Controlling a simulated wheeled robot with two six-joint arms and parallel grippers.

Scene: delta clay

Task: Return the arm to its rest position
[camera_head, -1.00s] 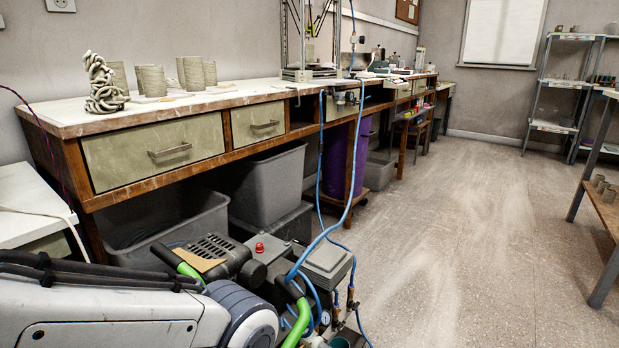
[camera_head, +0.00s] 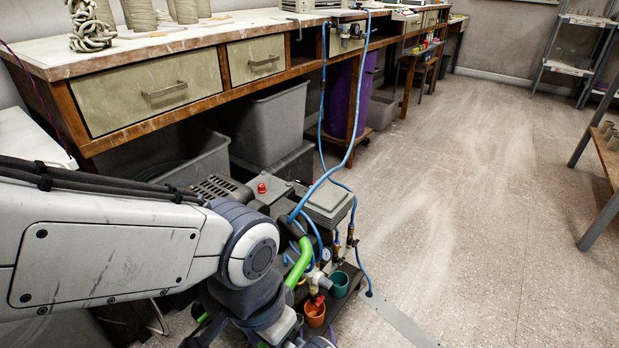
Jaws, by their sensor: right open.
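My white and grey arm (camera_head: 110,250) reaches in from the left edge and bends down at a round grey joint (camera_head: 250,255). My other gripper is not in view.
A compressor (camera_head: 325,205) with blue hoses and a green handle stands just behind the wrist, with an orange cup (camera_head: 315,313) and a green cup (camera_head: 339,284). A workbench (camera_head: 150,93) with grey bins (camera_head: 270,125) below lies beyond. The floor (camera_head: 470,210) at right is clear.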

